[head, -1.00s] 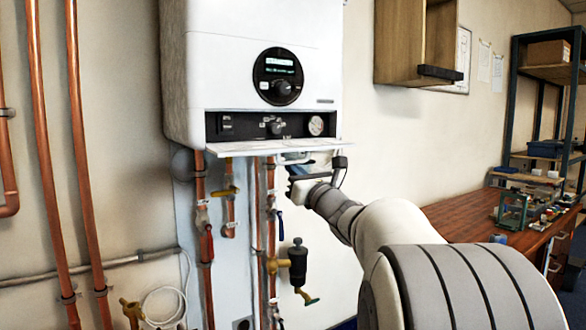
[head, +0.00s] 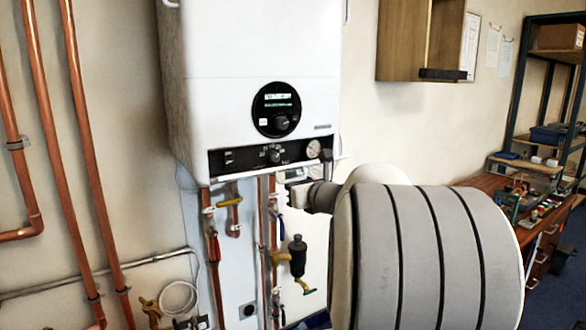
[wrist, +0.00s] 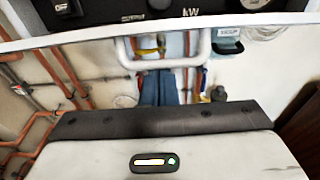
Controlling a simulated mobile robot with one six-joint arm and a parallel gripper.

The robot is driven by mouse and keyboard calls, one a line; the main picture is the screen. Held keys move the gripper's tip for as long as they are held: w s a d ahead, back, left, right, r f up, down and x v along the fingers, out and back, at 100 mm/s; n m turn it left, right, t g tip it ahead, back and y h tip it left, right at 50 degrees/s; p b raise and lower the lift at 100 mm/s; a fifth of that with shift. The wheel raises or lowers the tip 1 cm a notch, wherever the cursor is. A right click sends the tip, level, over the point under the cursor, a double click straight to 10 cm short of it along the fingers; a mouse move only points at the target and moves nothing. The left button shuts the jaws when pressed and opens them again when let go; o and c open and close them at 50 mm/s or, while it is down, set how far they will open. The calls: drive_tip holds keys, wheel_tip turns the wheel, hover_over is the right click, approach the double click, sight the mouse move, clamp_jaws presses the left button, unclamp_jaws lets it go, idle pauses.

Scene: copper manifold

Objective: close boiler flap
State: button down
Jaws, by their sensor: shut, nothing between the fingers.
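The white boiler (head: 262,60) hangs on the wall, its dark control strip (head: 240,158) uncovered. The flap (wrist: 90,35) shows in the wrist view as a thin white band, nearly edge-on, running across below the dark strip. In the head view the flap is hard to make out. My gripper (wrist: 159,80) is shut and empty, its blue fingers together below the flap band in the wrist view. Contact with the flap cannot be told. In the head view my own arm hides most of the gripper.
Copper pipes (head: 85,150) run up the wall at left. Pipes, valves and a dark fitting (head: 297,255) hang under the boiler. A white loop (wrist: 128,50) shows behind the fingers. An open wooden cabinet (head: 405,40) and a workbench (head: 500,185) stand at right.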

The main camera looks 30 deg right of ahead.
sight(293, 180)
drive_tip(key=r+g+p, duration=0.1)
drive_tip(key=r+p, duration=0.1)
drive_tip(key=p, duration=0.4)
drive_tip(key=r+g+p, duration=0.2)
drive_tip(key=p, duration=0.4)
drive_tip(key=w+r+g+p, duration=0.1)
drive_tip(key=r+p, duration=0.1)
drive_tip(key=p, duration=0.3)
drive_tip(key=shift+d+r+p, duration=0.1)
drive_tip(key=shift+r+p, duration=0.1)
drive_tip(key=shift+p, duration=0.2)
drive_tip(key=shift+w+r+p, duration=0.85)
drive_tip(key=shift+w+r, duration=0.1)
drive_tip(key=shift+r, duration=0.15)
drive_tip(key=shift+w+r+p, duration=0.3)
drive_tip(key=shift+r+p, duration=0.05)
drive_tip(key=shift+r, duration=0.55)
drive_tip(key=f+b, duration=0.1)
drive_tip(key=s+f+b, duration=0.1)
drive_tip(key=f, duration=0.1)
drive_tip(key=s+f+b, duration=0.1)
drive_tip(key=f+b, duration=0.1)
drive_tip(key=shift+a+f, duration=0.1)
drive_tip(key=shift+a, duration=0.15)
drive_tip(key=s+r+p, duration=0.2)
drive_tip(key=s+r, duration=0.1)
drive_tip(key=r, duration=0.6)
drive_tip(key=shift+s+d+r, duration=0.25)
drive_tip(key=shift+d+r, duration=0.05)
